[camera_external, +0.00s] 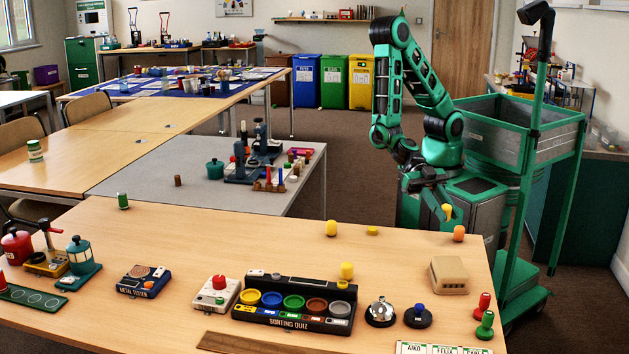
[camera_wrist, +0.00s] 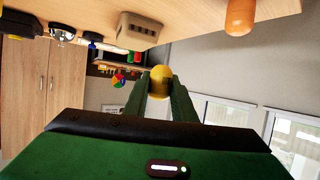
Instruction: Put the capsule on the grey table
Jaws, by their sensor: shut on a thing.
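My gripper (camera_external: 445,205) is shut on a small yellow rounded piece (camera_external: 447,213), which looks like the capsule. It is held just above the back right edge of the wooden table. In the wrist view the yellow capsule (camera_wrist: 159,79) sits between the tips of my two green fingers (camera_wrist: 159,92); its sides are partly hidden by them. The grey table (camera_external: 240,196) stands behind the wooden table, to the left of my arm. A dark green pot, a small brown cylinder and a dark blue apparatus stand on it; its front left part is bare.
The wooden table (camera_external: 170,240) carries an orange piece (camera_external: 459,233) close to my gripper, yellow pieces (camera_external: 331,228), a beige box (camera_external: 449,275), a bell (camera_external: 380,311) and a sorting quiz board (camera_external: 293,324). Floor shows between the grey table and my base.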

